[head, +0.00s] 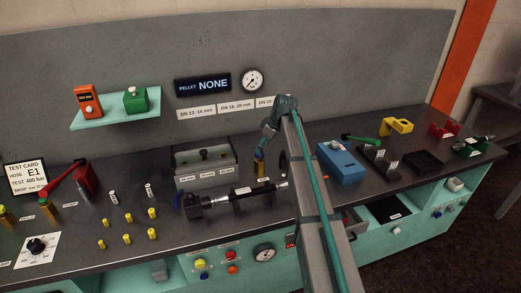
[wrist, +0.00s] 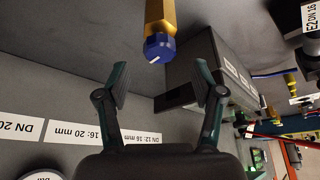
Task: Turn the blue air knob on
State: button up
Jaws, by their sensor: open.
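The blue air knob (wrist: 159,48) caps a brass hexagonal body (wrist: 160,14) and carries a white mark on its face. It lies just beyond and between my fingertips in the wrist view, apart from both. In the head view the knob (head: 258,154) tops the upright brass body on the bench, close below my gripper (head: 267,139). My gripper (wrist: 158,82) is open and empty, with one finger on each side of the knob's line. My arm hides part of the bench to the right of the knob.
A grey box (head: 201,160) stands left of the knob, and also beside the right finger in the wrist view (wrist: 232,62). A black cylinder fixture (head: 245,196) lies in front. A blue box (head: 340,162) stands to the right. The labelled back panel (head: 330,65) rises behind.

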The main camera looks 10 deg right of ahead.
aim_at(259, 156)
jog(key=shift+p+x, duration=0.45)
jog(key=shift+x, duration=1.55)
jog(key=c, duration=1.1)
jog(key=shift+c, duration=0.2)
